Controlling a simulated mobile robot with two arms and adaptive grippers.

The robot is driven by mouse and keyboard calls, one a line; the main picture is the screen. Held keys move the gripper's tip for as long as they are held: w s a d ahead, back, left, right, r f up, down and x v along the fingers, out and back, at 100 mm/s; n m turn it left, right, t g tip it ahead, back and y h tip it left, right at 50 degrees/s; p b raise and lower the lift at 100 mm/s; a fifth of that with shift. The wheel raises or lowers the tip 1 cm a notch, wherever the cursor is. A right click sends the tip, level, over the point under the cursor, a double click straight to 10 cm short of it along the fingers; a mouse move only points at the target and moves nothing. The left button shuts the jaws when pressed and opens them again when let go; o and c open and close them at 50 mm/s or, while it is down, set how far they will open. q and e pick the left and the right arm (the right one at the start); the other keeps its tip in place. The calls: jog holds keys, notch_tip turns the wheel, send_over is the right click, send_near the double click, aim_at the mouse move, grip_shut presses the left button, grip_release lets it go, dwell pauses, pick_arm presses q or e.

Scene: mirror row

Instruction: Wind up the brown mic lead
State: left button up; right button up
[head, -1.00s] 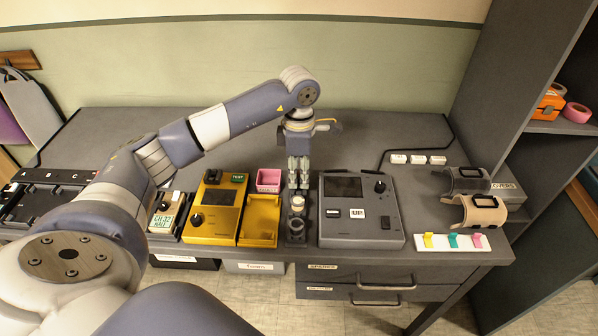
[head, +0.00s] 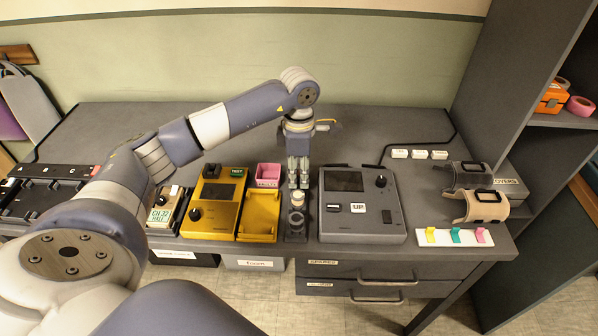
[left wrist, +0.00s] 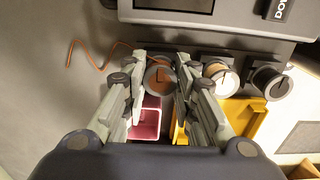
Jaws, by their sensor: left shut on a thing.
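The brown mic lead (left wrist: 90,55) shows in the left wrist view as a thin wavy strand on the grey table, running to the round reel (left wrist: 160,76) between my fingers. That reel is the far one in a row of three round pieces on a dark strip. My left gripper (head: 298,182) points straight down and is shut on this reel, with a finger on either side; it also shows in the left wrist view (left wrist: 160,90). My right gripper is not in view.
Beside the row stand a grey device (head: 362,220) with a screen and UP button, a yellow tester (head: 213,215), a yellow tray (head: 259,228) and a pink box (head: 268,172). Two cuffs (head: 486,206) lie at the right. The table behind my gripper is mostly clear.

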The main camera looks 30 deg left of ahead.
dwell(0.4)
pick_arm(q)
jog(key=shift+m+b, duration=0.4)
jog(key=shift+m, duration=0.3)
jog(key=m+b, duration=0.1)
jog(key=m, duration=0.3)
jog(key=shift+b, duration=0.3)
jog(key=shift+m, duration=0.8)
jog(key=m+b, duration=0.1)
jog(key=m, duration=0.2)
jog(key=shift+a+f, duration=0.1)
jog(key=m+b, duration=0.1)
jog(key=m, duration=0.2)
jog(key=shift+m, duration=0.4)
jog(key=shift+m+b, duration=0.45)
jog(key=shift+m, duration=0.55)
jog(key=m, duration=0.2)
jog(key=shift+m, duration=0.3)
